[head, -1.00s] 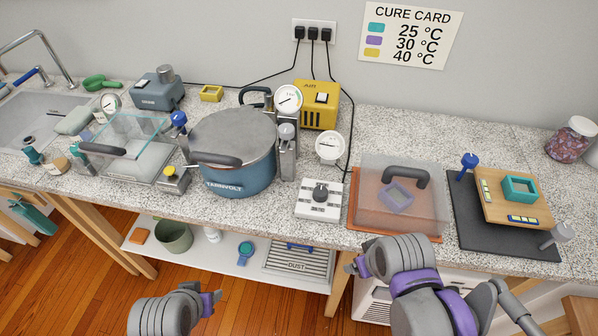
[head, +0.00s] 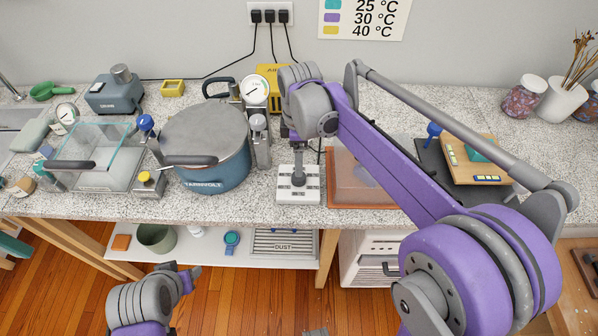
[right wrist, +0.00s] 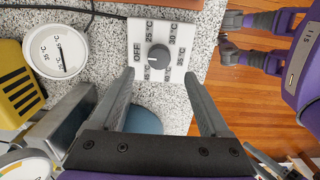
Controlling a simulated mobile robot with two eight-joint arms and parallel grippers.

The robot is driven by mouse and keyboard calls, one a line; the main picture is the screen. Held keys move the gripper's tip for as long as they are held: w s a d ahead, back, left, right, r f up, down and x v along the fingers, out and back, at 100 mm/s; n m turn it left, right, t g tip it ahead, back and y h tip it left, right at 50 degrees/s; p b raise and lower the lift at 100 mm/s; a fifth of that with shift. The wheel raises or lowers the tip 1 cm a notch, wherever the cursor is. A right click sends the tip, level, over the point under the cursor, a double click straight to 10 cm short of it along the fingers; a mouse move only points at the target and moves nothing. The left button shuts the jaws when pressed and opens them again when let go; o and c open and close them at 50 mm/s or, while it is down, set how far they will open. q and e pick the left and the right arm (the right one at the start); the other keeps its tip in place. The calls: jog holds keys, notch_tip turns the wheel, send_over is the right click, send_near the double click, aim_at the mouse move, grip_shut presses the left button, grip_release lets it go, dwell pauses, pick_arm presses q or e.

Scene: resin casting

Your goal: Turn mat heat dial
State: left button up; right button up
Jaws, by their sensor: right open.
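The mat heat dial is a dark grey round knob (right wrist: 159,55) on a white control box (right wrist: 140,38), marked OFF and with several temperatures. A small pale mark shows on its left side, seemingly toward OFF. The box (head: 284,196) sits near the counter's front edge in the head view. My right gripper (right wrist: 158,80) is open, its fingers on either side of the knob's line and pointing at it; I see no contact. My left gripper (head: 183,272) is empty, low in front of the counter; its jaws look apart in the right wrist view (right wrist: 228,34).
An orange mat (head: 345,195) under a clear cover lies right of the box, partly behind my right arm. A blue pot (head: 215,178) stands left. A white gauge (right wrist: 57,52) is beside the box. The cure card (head: 362,18) hangs on the wall.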

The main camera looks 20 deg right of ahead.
notch_tip(320, 180, down, 7)
jog(key=shift+w+f, duration=0.1)
jog(key=shift+f, duration=0.1)
grip_shut()
dwell(0.5)
